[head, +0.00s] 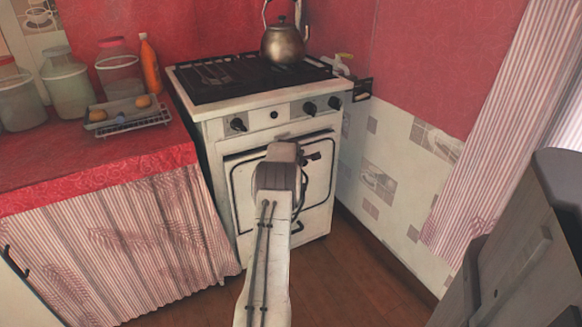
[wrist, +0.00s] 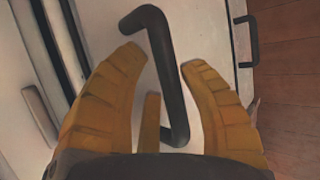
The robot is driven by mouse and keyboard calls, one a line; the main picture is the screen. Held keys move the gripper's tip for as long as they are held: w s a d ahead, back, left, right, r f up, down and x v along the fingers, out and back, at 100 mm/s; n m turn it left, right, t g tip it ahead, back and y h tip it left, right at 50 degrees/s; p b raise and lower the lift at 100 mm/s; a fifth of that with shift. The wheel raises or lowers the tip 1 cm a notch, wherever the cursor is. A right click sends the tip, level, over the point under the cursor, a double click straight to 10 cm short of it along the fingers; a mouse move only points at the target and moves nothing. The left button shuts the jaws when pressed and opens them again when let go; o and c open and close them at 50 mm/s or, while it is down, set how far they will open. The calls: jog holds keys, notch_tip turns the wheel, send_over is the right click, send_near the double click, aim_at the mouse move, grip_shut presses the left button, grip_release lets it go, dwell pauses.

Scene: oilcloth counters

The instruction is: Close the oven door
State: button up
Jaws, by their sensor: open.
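The white oven door (head: 243,192) is on the front of the white stove (head: 222,130). A dark gap shows along its top edge, so it looks slightly ajar. My arm hides the middle of the door. In the wrist view, a black bar handle (wrist: 170,85) stands out from a white panel. My gripper (wrist: 162,60) is open, with its yellow fingers on either side of this handle. The handle lies between the fingers, and I cannot tell whether either touches it. In the head view my arm hides most of the gripper.
A metal kettle (head: 283,42) stands on the stove top. A counter with a red cloth (head: 60,170) and striped curtain is at left, carrying jars and a rack. A tiled wall (head: 385,185) is close at right. Wooden floor (head: 365,265) shows below. Another black handle (wrist: 247,42) is beyond the fingers.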

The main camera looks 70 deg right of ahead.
jog(key=v, duration=1.2)
dwell(0.3)
dwell(0.7)
